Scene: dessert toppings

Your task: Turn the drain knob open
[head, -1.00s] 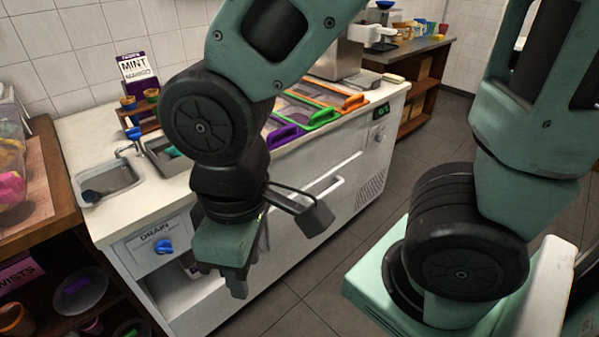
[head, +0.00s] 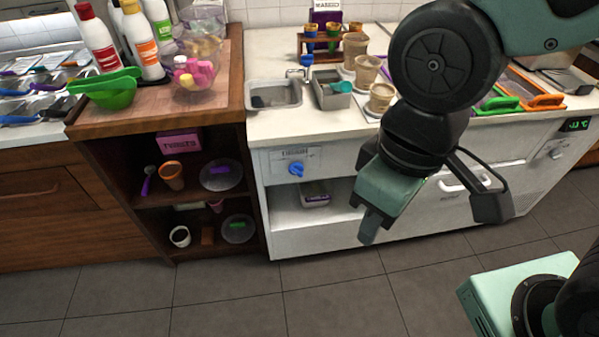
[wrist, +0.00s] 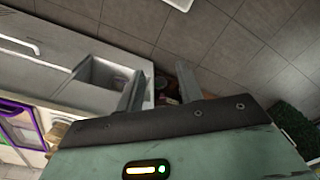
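The blue drain knob (head: 296,169) is on the white counter's front panel, below a small label (head: 293,153), in the head view. My gripper (head: 367,238) is to the right of the knob and lower, in front of the counter, pointing down. It is apart from the knob. In the wrist view the two fingers of my gripper (wrist: 160,85) stand apart with nothing between them. I do not make out the knob in the wrist view.
A sink (head: 273,94) is set in the counter above the knob. An open shelf (head: 300,215) lies below it. A brown wooden shelf unit (head: 150,215) stands to the left. Cups (head: 380,98) stand on the counter. The floor in front (head: 230,300) is clear.

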